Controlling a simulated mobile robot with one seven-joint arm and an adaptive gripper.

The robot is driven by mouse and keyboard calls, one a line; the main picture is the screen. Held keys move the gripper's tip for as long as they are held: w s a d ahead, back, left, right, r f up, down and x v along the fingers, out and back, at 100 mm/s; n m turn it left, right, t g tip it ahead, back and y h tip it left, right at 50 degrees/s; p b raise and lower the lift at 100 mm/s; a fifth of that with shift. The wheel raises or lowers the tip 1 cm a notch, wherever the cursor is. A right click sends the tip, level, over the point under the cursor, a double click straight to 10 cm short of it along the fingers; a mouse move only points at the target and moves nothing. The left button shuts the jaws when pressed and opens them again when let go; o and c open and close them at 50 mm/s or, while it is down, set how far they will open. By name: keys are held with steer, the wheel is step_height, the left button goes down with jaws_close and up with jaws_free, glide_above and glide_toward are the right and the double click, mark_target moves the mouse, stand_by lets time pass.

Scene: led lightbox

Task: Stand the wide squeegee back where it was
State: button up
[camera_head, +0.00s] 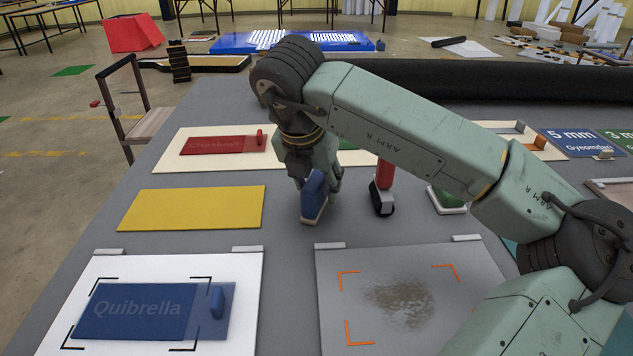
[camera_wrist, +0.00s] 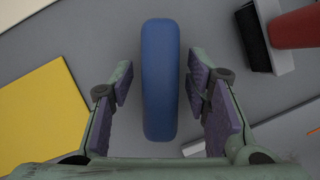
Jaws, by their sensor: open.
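A blue-handled tool (camera_head: 314,196) stands on the grey table below my gripper (camera_head: 319,180); it looks like the squeegee, but its lower end and width cannot be made out. In the wrist view its long rounded blue top (camera_wrist: 160,80) lies between my fingers, with gaps on both sides. My gripper is open around the handle and does not appear to touch it. A red-handled tool with a black, pale-edged head (camera_head: 382,192) stands just to the right.
A stained grey panel with orange corner marks (camera_head: 335,270) lies in front. A white board with a blue "Quibrella" plate (camera_head: 130,312) is at the front left. A yellow sheet (camera_head: 195,207) lies left. A red plate (camera_head: 215,144) and a dark roll (camera_head: 480,80) are behind.

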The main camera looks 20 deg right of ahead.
steer(key=shift+r+p, duration=0.25)
steer(key=shift+p, duration=0.05)
steer(key=b+v, duration=0.2)
steer(key=v, duration=1)
